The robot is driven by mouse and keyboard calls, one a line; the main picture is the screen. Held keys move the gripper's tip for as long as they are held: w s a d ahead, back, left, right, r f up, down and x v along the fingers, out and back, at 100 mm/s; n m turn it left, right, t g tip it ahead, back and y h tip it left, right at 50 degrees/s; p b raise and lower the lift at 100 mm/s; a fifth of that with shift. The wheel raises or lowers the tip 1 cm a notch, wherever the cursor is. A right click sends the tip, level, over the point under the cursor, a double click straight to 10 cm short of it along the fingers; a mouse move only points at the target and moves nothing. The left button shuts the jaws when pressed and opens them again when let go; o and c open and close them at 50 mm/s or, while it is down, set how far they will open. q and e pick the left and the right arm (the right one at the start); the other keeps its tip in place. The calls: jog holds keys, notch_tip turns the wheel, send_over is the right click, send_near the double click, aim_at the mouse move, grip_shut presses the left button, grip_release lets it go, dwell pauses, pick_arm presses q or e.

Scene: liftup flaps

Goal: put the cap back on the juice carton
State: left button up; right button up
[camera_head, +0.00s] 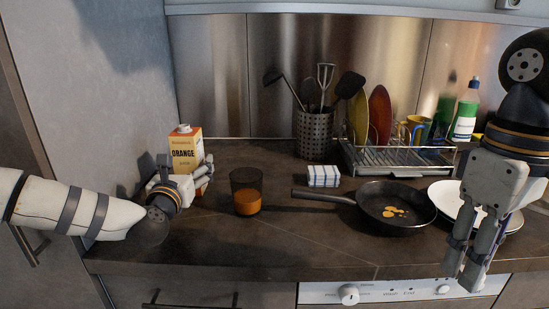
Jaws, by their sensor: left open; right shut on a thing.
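The orange juice carton (186,146) stands upright at the back left of the counter. A small white spout or cap (183,128) shows on its top; I cannot tell which. My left gripper (180,178) is open in front of the carton's lower part, hiding some of it. Its fingers point toward the carton, and contact is unclear. My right gripper (468,272) hangs fingers down at the right, in front of the counter edge. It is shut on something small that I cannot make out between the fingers. No loose cap shows on the counter.
A glass of orange juice (246,193) stands right of the carton. A striped cloth (323,176), a frying pan (394,207), a white plate (450,197), a utensil holder (314,134) and a dish rack (395,158) fill the right.

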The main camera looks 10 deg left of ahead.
pick_arm(q)
jog(key=shift+r, duration=0.1)
jog(key=c, duration=1.7)
jog(key=shift+o, duration=0.2)
jog(key=shift+r, duration=0.25)
